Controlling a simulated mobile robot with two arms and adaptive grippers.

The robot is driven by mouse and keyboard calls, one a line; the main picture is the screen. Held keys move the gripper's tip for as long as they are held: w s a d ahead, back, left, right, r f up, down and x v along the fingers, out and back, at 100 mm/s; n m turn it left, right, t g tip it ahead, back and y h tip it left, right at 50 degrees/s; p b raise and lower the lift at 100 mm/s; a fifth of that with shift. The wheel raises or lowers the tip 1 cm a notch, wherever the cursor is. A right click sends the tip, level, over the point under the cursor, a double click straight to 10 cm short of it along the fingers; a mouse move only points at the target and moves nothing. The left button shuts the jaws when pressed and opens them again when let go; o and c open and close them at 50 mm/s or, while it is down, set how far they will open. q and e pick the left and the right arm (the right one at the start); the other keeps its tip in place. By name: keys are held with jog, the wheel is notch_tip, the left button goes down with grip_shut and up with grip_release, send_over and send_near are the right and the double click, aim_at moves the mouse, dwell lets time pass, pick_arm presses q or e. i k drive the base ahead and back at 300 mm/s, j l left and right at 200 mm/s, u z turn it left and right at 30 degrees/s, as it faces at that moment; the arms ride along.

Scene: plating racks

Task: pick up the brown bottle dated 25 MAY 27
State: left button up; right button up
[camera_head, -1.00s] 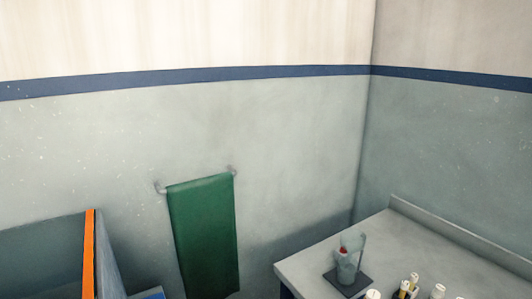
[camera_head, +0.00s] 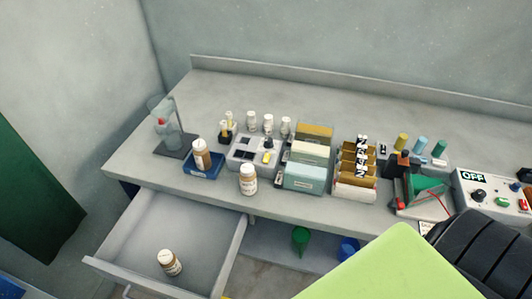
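Three brown bottles with white caps and pale labels are in view. One bottle (camera_head: 201,156) stands in a small blue tray (camera_head: 205,173) on the bench. A second bottle (camera_head: 248,180) stands near the bench's front edge, right of the tray. A third bottle (camera_head: 170,263) is inside the open drawer (camera_head: 132,246) below the bench. The label print is too small to read, so I cannot tell which is dated 25 MAY 27. Neither of my grippers is clearly in view.
Behind the bottles are a grey rack (camera_head: 250,151) and several small white-capped bottles. A stand with a glass vessel (camera_head: 168,135) is at left. File boxes (camera_head: 305,177) and a control box (camera_head: 493,196) are to the right. A lime-green surface (camera_head: 385,270) covers the lower right.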

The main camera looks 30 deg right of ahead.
aim_at(247, 175)
jog(key=z, duration=0.8)
jog(key=i+l+u, duration=0.1)
jog(key=l, duration=0.4)
jog(key=i+l, duration=0.1)
jog(key=l, duration=0.4)
jog(key=i+l+u, duration=0.15)
jog(key=l, duration=0.4)
jog(key=k+j, duration=0.05)
